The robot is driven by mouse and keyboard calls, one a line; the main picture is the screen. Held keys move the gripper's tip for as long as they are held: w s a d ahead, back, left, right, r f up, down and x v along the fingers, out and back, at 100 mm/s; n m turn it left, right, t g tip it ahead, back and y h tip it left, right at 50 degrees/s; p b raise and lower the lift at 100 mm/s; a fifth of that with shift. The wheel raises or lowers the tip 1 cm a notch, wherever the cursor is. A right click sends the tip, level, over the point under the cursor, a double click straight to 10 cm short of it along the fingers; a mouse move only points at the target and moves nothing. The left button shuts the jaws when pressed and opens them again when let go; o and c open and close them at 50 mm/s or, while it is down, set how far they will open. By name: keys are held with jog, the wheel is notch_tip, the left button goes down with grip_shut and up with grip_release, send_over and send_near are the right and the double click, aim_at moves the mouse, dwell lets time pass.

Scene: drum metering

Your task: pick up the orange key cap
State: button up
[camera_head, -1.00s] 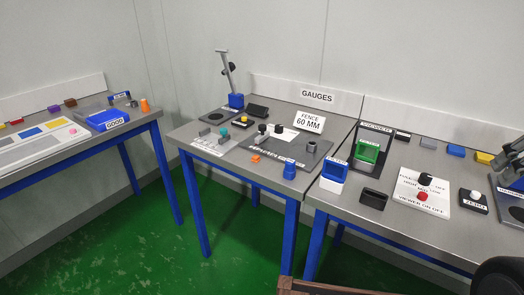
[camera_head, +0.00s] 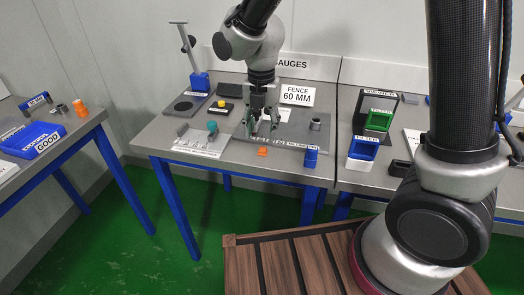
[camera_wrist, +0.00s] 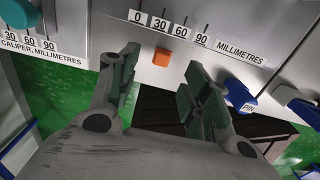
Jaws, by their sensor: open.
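The orange key cap (camera_head: 262,152) is a small block on the grey table near its front edge, before the dark gauge board. In the wrist view the orange cap (camera_wrist: 161,57) sits below the millimetre scale, in line with the gap between my fingertips. My gripper (camera_head: 262,127) is open and points down over the gauge board, above and a little behind the cap in the head view. In the wrist view my gripper's fingers (camera_wrist: 163,66) are spread with nothing between them. I cannot tell the exact height above the cap.
A blue pin (camera_head: 311,156) stands right of the cap and also shows in the wrist view (camera_wrist: 238,95). The caliper plate (camera_head: 201,142) with a teal knob lies to the left. A grey ring (camera_head: 315,124) stands on the board.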

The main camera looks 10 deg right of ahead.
aim_at(263, 148)
notch_tip(263, 148, down, 6)
jog(key=shift+s+d+r, duration=0.1)
jog(key=shift+s, duration=0.05)
jog(key=c, duration=0.8)
